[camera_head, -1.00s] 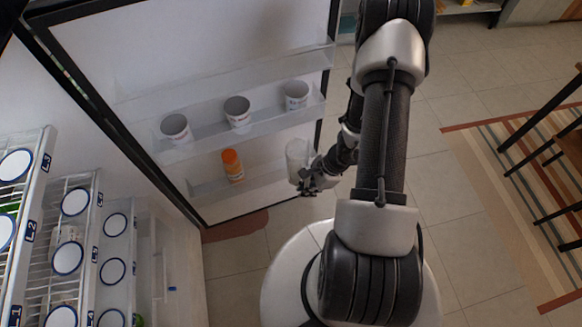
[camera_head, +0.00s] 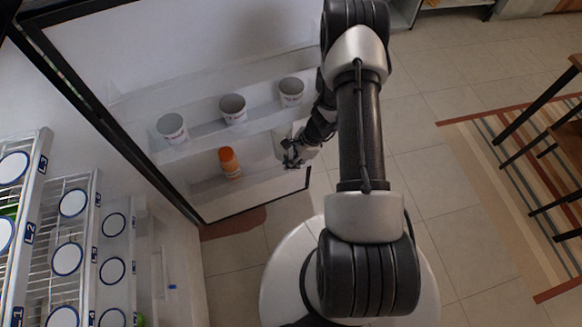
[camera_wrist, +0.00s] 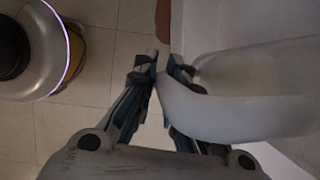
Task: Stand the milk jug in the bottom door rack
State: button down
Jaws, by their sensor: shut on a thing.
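The milk jug (camera_head: 281,144) is whitish and partly hidden by my gripper in the head view. My gripper (camera_head: 293,158) is shut on it, near the right end of the bottom door rack (camera_head: 262,184). In the wrist view the jug's pale curved handle (camera_wrist: 215,112) passes by the fingers of my gripper (camera_wrist: 163,72), and its body runs off to the right. The rack is pale and holds an orange bottle (camera_head: 230,163) toward its left half. I cannot tell whether the jug is over the rack or still in front of it.
Above, the middle door rack (camera_head: 200,141) holds three white cups (camera_head: 232,108). The open door's dark edge (camera_head: 250,207) runs below the bottom rack. Fridge shelves (camera_head: 85,220) with round labels stand at the left. The bottom rack looks clear right of the orange bottle.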

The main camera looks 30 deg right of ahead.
jog(key=f, duration=0.1)
jog(key=f+b, duration=0.1)
jog(key=f, duration=0.1)
jog(key=f+b, duration=0.1)
jog(key=shift+w+f, duration=0.3)
jog(key=shift+w, duration=0.1)
jog(key=shift+f+b, duration=0.45)
jog(key=shift+b, duration=0.05)
jog(key=shift+f, duration=0.2)
jog(key=c, duration=1.9)
grip_release()
